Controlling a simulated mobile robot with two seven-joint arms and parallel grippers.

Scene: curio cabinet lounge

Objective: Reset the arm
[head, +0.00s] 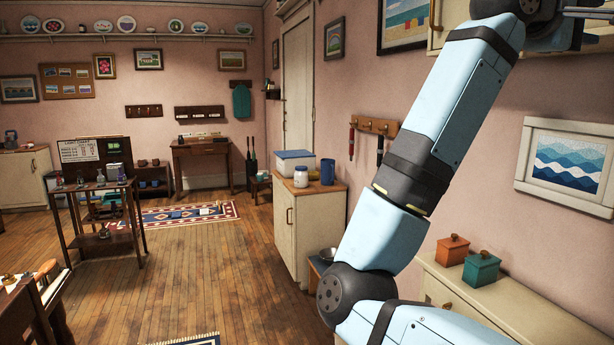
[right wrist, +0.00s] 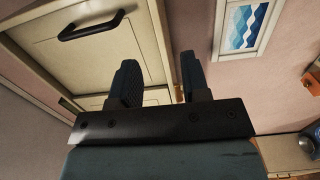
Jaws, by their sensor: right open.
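My right arm (head: 445,110) is light blue and black and rises from the bottom right to the top right of the head view. Its gripper (head: 590,12) is at the top right corner, partly cut off by the frame. In the right wrist view the gripper (right wrist: 158,80) has its two dark fingers apart with nothing between them. Beyond the fingers is a cream cabinet door (right wrist: 85,70) with a dark handle (right wrist: 91,24). I cannot tell how far the fingers are from it. My left gripper is not in view.
A cream wall cabinet (head: 437,40) is behind the arm. Orange (head: 453,251) and teal (head: 481,268) boxes stand on a low counter (head: 520,310) below. A framed wave picture (head: 567,168) hangs to the right. A cream cabinet (head: 305,235) stands left of the arm; the wooden floor (head: 210,275) has open room.

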